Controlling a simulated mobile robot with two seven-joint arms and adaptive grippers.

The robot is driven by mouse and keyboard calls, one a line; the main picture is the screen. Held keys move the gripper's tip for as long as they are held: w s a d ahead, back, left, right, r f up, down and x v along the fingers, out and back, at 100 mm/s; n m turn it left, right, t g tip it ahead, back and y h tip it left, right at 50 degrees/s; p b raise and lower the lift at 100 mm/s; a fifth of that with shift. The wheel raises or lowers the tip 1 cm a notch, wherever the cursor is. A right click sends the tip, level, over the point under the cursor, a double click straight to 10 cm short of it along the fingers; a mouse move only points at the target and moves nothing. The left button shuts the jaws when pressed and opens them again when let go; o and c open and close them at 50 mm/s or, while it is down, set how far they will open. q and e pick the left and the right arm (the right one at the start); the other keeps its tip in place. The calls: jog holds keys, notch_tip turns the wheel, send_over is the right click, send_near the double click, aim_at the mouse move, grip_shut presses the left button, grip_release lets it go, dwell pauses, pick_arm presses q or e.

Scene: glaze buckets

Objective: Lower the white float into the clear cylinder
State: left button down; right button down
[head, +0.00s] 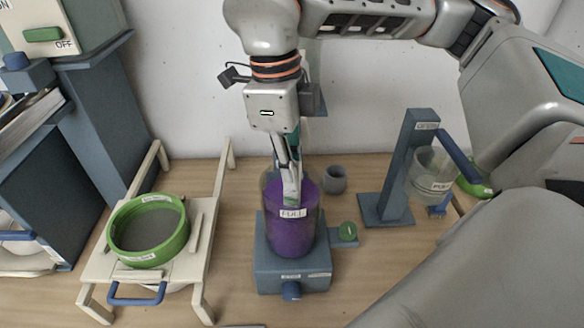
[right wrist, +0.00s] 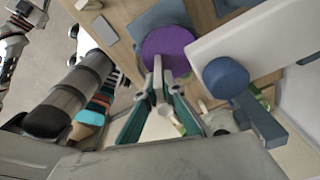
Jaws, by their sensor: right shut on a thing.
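The clear cylinder (head: 290,232) stands upright on a blue-grey base (head: 292,268) and holds purple liquid. It bears a label reading FULL. The purple surface (right wrist: 168,50) also shows in the right wrist view, just beyond the fingertips. My right gripper (head: 291,178) points down at the cylinder's mouth, with its fingers over or within the opening. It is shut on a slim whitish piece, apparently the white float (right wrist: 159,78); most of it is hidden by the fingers. Part of my left arm seems to show at the wrist view's left edge; its jaws cannot be made out.
A green-rimmed sieve (head: 148,232) sits on a pale wooden rack (head: 206,240) to the left. A small grey cup (head: 335,179) stands behind the cylinder's right side. A blue-grey stand (head: 396,175) holding a clear cup (head: 431,172) is farther right. Bare tabletop lies between rack and base.

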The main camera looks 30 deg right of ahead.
jog(key=c, duration=2.1)
grip_release()
jog(key=r, duration=0.8)
jog(key=w+r, duration=0.1)
jog(key=r, duration=0.3)
jog(key=shift+w+a, duration=0.1)
jog(key=shift+a, duration=0.3)
